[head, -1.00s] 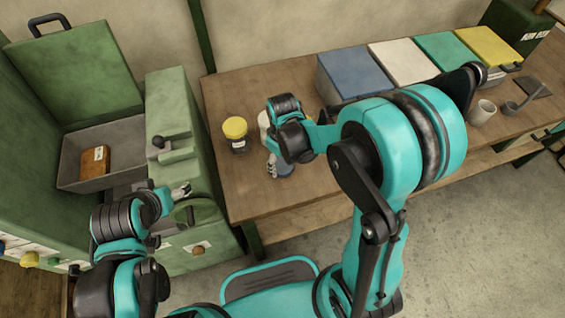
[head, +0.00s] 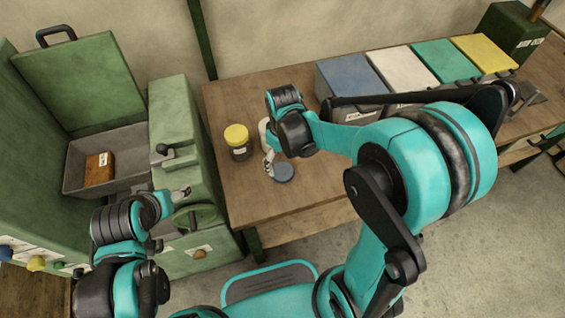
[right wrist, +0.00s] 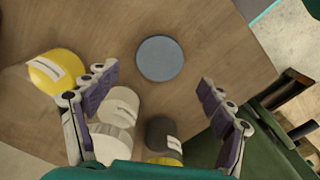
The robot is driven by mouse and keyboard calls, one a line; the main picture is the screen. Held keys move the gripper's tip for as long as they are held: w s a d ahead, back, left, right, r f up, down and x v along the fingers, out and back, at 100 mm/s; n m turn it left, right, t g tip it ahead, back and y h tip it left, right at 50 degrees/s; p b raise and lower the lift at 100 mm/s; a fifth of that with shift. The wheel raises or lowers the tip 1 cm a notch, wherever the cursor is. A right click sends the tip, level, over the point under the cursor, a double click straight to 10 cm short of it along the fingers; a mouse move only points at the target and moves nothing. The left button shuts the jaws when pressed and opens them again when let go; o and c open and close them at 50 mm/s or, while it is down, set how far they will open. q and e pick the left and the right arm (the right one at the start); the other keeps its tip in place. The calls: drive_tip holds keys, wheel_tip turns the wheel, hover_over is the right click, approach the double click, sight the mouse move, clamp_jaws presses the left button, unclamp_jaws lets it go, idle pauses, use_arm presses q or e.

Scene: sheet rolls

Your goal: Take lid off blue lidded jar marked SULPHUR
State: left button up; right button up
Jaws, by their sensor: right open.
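A whitish jar (right wrist: 121,103) stands near the left finger, partly hidden; only a sliver shows in the head view (head: 263,131). I cannot read SULPHUR on any label. My left gripper (head: 181,193) is by the green machine; its jaw state is unclear.
A dark jar with a yellow lid (head: 238,137) stands left of my right gripper. Another yellow-topped container (right wrist: 55,72) shows in the wrist view. Blue (head: 350,76), white, green and yellow bins line the back. A green machine (head: 180,125) borders the table's left.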

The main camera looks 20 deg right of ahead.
sight(282, 171)
drive_tip(key=s+d+r+m+t+p, duration=0.1)
drive_tip(key=s+d+r+m+t, duration=0.1)
drive_tip(key=r, duration=0.5)
drive_tip(key=s+d+r+m+t, duration=0.2)
drive_tip(key=s+r+m+t, duration=0.2)
drive_tip(key=s+r+t, duration=0.1)
drive_tip(key=shift+s+d+r+p, duration=0.25)
drive_tip(key=shift+s+r+p, duration=0.1)
drive_tip(key=shift+s+r, duration=0.6)
